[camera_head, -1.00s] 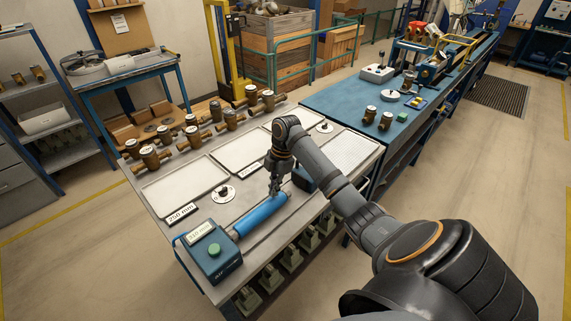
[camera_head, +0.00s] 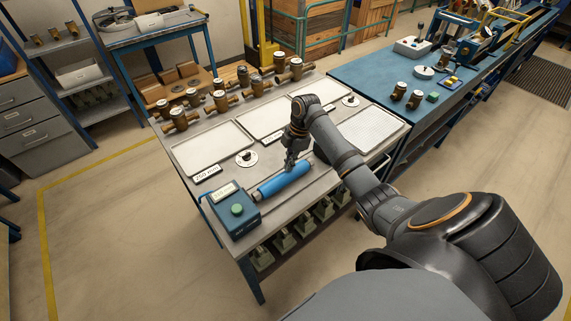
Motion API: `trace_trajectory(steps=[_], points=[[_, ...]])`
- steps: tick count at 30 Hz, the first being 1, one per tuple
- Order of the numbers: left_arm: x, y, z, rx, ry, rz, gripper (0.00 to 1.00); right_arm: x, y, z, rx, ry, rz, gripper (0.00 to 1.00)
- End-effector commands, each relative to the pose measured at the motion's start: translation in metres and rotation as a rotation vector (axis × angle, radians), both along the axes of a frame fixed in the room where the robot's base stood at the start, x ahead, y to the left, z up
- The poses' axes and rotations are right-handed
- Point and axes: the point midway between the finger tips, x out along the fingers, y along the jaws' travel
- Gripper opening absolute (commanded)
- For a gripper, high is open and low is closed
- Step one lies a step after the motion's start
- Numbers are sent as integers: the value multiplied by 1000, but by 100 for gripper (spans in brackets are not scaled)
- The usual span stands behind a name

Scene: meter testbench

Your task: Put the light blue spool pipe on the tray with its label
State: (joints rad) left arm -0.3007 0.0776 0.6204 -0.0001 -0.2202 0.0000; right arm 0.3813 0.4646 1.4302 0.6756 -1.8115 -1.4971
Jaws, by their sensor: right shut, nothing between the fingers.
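The light blue spool pipe (camera_head: 284,181) lies along the front of the grey bench, its left end close to a blue box (camera_head: 234,212) with a green button and a mm label. My right gripper (camera_head: 290,167) is shut and empty, pointing down at the pipe's upper side near its right end; I cannot tell whether it touches. White trays lie behind: a left one (camera_head: 212,147) with a label reading 250 mm (camera_head: 207,172) at its front, a middle one (camera_head: 263,119) with a label partly behind my arm, and one further right (camera_head: 312,96). My left gripper is out of view.
A perforated tray (camera_head: 374,130) lies at the bench's right end. Round white discs with dark knobs (camera_head: 246,158) sit between trays. Several brass meters (camera_head: 220,98) line the back edge. A blue-topped bench (camera_head: 385,75) adjoins at the right. Open floor lies in front and left.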

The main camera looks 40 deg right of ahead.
Motion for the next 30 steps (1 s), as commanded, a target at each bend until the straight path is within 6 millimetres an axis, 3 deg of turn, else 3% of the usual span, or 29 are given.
trace_trajectory(steps=[1,8,13,17,21,23,30], points=[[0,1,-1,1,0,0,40,-4,-2,-7,-6,14,-4,0],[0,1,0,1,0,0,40,-4,-3,-5,-9,15,-5,0],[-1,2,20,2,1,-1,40,-4,-3,11,-9,15,-5,0],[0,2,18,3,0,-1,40,-3,-2,10,-7,12,-5,0],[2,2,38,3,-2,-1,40,-6,-1,21,-10,22,-13,0],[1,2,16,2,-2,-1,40,-7,-18,9,-16,20,-15,0],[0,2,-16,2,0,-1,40,-12,-81,9,-14,16,-16,0]])
